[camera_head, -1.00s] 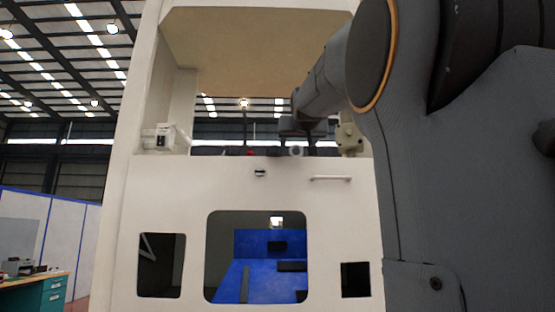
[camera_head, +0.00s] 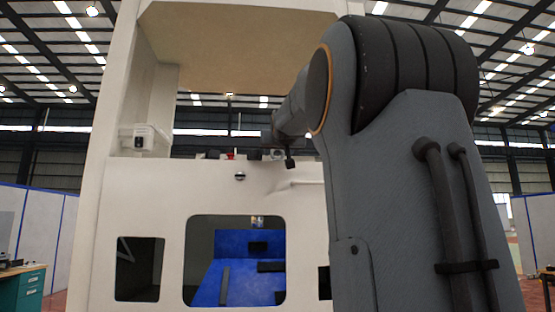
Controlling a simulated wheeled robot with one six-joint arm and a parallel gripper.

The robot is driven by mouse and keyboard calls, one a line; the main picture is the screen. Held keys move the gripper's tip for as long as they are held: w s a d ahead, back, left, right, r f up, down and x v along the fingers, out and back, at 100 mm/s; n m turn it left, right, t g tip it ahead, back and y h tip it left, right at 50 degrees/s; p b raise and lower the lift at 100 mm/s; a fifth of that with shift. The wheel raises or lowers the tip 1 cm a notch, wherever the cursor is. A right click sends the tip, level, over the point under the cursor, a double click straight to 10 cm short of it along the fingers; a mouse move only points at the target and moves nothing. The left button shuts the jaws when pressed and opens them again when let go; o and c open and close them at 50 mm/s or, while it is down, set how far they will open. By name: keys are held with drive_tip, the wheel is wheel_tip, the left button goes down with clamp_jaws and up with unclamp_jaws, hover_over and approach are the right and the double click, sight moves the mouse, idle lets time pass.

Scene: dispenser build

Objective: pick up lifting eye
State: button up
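My arm reaches from the right into the upper opening of a tall white machine (camera_head: 205,195). My gripper (camera_head: 290,161) seems to be the small dark end hanging just above the front ledge. It is too small and dark to tell whether its fingers are open or shut. A row of small items stands along the ledge: dark pieces (camera_head: 254,155), a red one (camera_head: 230,155) and a pale round one (camera_head: 278,154). I cannot make out which of them, if any, is the lifting eye. My arm covers the right part of the opening.
A white device (camera_head: 143,138) is in the opening's left corner. A handle (camera_head: 306,183) and a round knob (camera_head: 240,176) stick out of the front panel. A window below shows a blue interior (camera_head: 240,275). A teal bench (camera_head: 25,290) stands far left.

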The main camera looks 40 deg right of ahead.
drive_tip(key=c, duration=0.9)
drive_tip(key=shift+r, duration=0.15)
drive_tip(key=shift+r+b, duration=0.5)
drive_tip(key=shift+r, duration=4.4)
drive_tip(key=o, duration=0.4)
drive_tip(key=shift+c, duration=0.2)
drive_tip(key=c, duration=0.4)
drive_tip(key=shift+c, duration=0.2)
